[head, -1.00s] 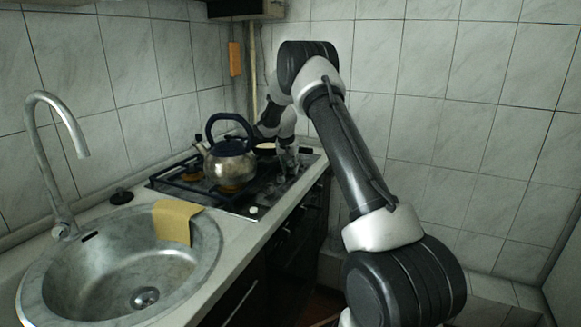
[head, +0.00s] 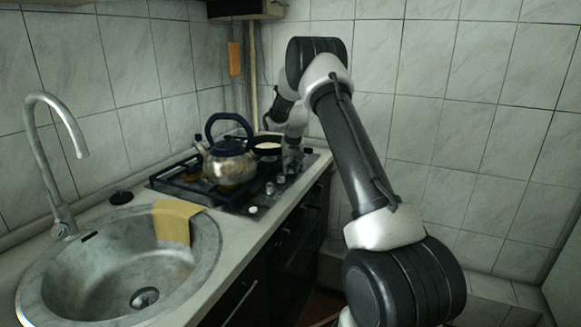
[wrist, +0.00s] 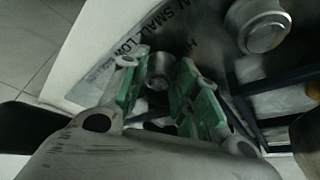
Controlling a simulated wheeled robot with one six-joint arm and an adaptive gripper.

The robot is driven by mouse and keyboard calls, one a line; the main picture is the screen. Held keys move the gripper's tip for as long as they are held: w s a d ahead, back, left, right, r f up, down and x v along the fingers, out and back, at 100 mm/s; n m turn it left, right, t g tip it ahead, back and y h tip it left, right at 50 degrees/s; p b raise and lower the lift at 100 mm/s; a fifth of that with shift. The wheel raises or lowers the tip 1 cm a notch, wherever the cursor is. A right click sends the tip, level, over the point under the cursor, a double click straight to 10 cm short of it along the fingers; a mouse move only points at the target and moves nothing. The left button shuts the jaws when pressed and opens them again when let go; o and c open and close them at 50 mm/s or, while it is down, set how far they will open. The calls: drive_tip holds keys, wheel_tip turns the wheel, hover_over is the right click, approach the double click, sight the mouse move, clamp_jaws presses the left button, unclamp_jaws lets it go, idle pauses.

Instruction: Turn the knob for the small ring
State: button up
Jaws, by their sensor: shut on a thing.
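In the wrist view a small round metal knob (wrist: 160,68) stands between the two green-padded fingers of my gripper (wrist: 160,84), which is shut on it. Printed letters reading "SMALL LOW" and part of "HI" are on the steel panel (wrist: 118,70) beside the knob. In the head view my gripper (head: 292,160) is low at the far part of the hob's (head: 240,205) front-right edge. It hides the knob that it holds there. Other knobs (head: 270,188) stand in a row nearer along that edge. The small ring cannot be made out clearly.
A steel kettle (head: 230,168) with a dark handle stands on the hob, close left of my gripper. A pan (head: 266,149) is behind it. Another large knob (wrist: 262,26) is close by in the wrist view. A sink (head: 120,265) with a yellow cloth (head: 174,222) is at left.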

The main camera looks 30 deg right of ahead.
drive_tip(key=shift+d+n+y, duration=0.1)
drive_tip(key=shift+n+y, duration=0.3)
drive_tip(key=shift+n, duration=0.7)
drive_tip(key=o, duration=1)
